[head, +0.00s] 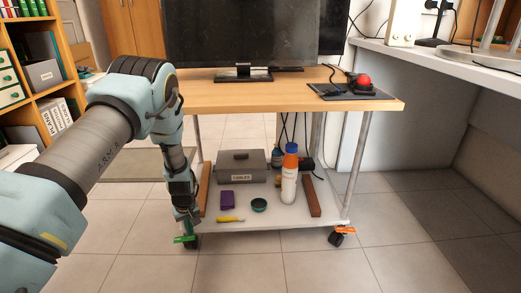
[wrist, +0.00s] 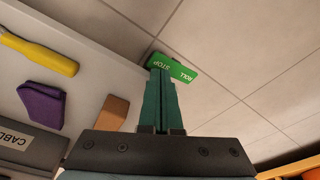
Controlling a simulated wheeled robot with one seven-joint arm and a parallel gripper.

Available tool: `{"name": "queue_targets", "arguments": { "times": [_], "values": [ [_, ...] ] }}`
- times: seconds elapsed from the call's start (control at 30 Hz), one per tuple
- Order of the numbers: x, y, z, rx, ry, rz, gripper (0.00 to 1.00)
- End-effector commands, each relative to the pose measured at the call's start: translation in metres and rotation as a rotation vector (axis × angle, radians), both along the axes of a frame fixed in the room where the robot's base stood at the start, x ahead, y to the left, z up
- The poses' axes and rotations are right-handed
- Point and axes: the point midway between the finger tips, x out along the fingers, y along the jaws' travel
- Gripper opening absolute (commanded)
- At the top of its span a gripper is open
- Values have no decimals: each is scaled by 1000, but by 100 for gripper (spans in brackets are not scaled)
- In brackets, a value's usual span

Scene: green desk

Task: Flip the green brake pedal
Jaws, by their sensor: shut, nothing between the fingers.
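The green brake pedal (head: 185,239) sits at the front left caster of the wheeled cart, low near the floor. In the wrist view the green pedal (wrist: 173,68) shows the words ROLL and STOP, with the fingertips over its near edge. My gripper (head: 186,222) points down beside the cart's front left corner. In the wrist view my gripper (wrist: 160,75) has its fingers together, with nothing between them. Its tips look at or very near the pedal; I cannot tell if they touch. The fingers hide part of the pedal's near side.
The lower shelf (head: 270,218) holds a grey cables box (head: 242,166), a purple cloth (head: 227,199), a yellow-handled tool (head: 231,220), a bottle (head: 289,180) and wooden blocks. An orange pedal (head: 343,230) is on the right caster. The tiled floor in front is clear.

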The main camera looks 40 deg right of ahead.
Motion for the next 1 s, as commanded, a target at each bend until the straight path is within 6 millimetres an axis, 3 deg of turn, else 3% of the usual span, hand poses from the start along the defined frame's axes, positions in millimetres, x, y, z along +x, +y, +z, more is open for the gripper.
{"name": "queue_targets", "arguments": {
  "times": [1.0],
  "values": [
    [0, 0, -7, 0, 0, 0, 0]
  ]
}}
